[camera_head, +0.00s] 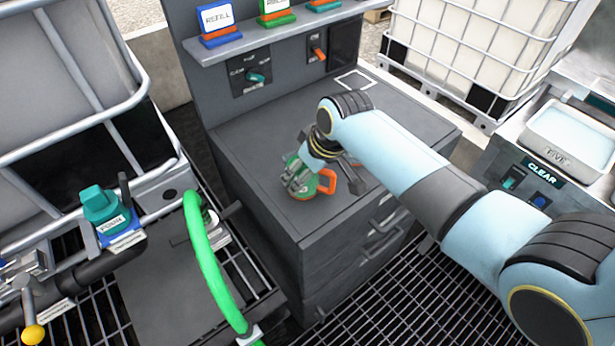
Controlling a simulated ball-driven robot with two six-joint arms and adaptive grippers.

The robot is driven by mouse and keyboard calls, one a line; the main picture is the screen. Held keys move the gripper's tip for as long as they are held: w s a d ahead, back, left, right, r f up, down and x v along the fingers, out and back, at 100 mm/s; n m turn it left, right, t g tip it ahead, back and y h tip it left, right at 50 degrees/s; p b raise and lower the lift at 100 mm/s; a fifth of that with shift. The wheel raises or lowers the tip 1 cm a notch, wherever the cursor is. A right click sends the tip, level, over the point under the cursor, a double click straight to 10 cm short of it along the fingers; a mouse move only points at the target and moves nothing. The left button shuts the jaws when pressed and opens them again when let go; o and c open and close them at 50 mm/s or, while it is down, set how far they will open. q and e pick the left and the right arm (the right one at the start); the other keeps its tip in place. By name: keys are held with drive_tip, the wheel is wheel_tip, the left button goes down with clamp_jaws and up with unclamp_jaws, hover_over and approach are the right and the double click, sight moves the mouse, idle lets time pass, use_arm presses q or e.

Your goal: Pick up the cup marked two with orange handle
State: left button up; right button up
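A green cup with an orange handle (327,182) is at the front of the grey cabinet top (262,128). Its marking is hidden or too small to read, and its handle points right. My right gripper (297,184) reaches down over the left side of the cup, with its fingers at the cup body and covering much of it. I cannot tell whether the fingers are closed on the cup or only around it. My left gripper is not in view.
A shelf (265,42) with labelled coloured blocks stands behind the cabinet, above a panel with switches. A green hose (199,240) and a teal valve handle (101,205) are at left. A CLEAR panel (541,173) is at right. The cabinet top behind the cup is mostly free.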

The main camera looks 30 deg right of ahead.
drive_tip(key=c, duration=0.3)
drive_tip(key=shift+c, duration=0.2)
drive_tip(key=shift+r, duration=0.1)
